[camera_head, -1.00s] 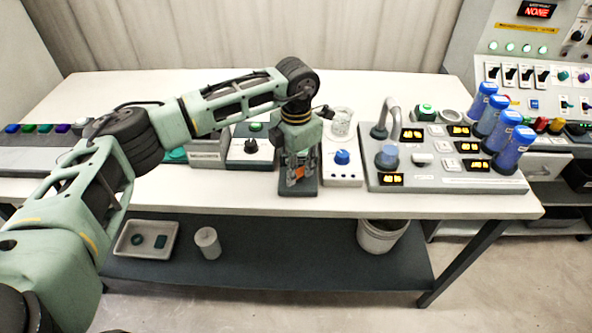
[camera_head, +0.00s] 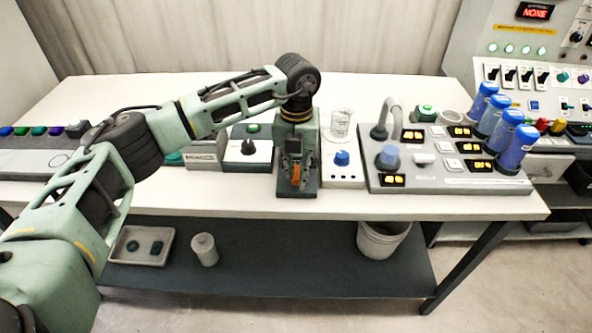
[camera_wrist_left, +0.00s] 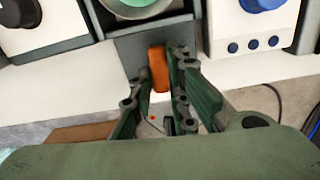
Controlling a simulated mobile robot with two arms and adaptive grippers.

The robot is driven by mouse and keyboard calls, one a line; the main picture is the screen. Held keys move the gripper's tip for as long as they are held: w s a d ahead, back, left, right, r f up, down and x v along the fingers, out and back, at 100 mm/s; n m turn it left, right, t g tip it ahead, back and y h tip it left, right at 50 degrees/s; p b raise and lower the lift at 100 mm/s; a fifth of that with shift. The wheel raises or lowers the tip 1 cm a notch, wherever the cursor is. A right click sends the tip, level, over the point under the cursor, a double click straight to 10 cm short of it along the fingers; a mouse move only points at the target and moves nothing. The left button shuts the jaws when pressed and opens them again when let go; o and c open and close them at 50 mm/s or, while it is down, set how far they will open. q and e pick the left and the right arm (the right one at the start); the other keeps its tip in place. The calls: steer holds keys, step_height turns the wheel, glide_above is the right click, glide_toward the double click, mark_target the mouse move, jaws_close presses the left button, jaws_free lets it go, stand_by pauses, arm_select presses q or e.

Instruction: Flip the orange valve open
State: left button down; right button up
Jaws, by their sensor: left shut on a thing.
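The orange valve handle (camera_head: 296,175) shows between the fingers of my left gripper (camera_head: 294,178), over a dark base plate (camera_head: 297,191) near the table's front edge. In the left wrist view the orange handle (camera_wrist_left: 158,68) stands between the two green fingertips (camera_wrist_left: 163,75) of my left gripper, which is shut on it. My gripper and wrist hide the valve body in the head view. My right gripper is not in view.
A white box with a blue knob (camera_head: 342,158) stands just right of the valve, and a box with a black knob (camera_head: 249,148) just left. A glass beaker (camera_head: 341,122) stands behind. A grey console (camera_head: 440,180) with blue bottles (camera_head: 497,118) fills the right.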

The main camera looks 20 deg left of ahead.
mark_target(297, 174)
arm_select(q)
steer(key=shift+n, duration=0.6)
steer(key=c, duration=1.7)
jaws_free()
steer(key=shift+r, duration=0.15)
step_height(297, 174, up, 12)
steer(key=shift+f, duration=0.1)
steer(key=shift+f, duration=0.15)
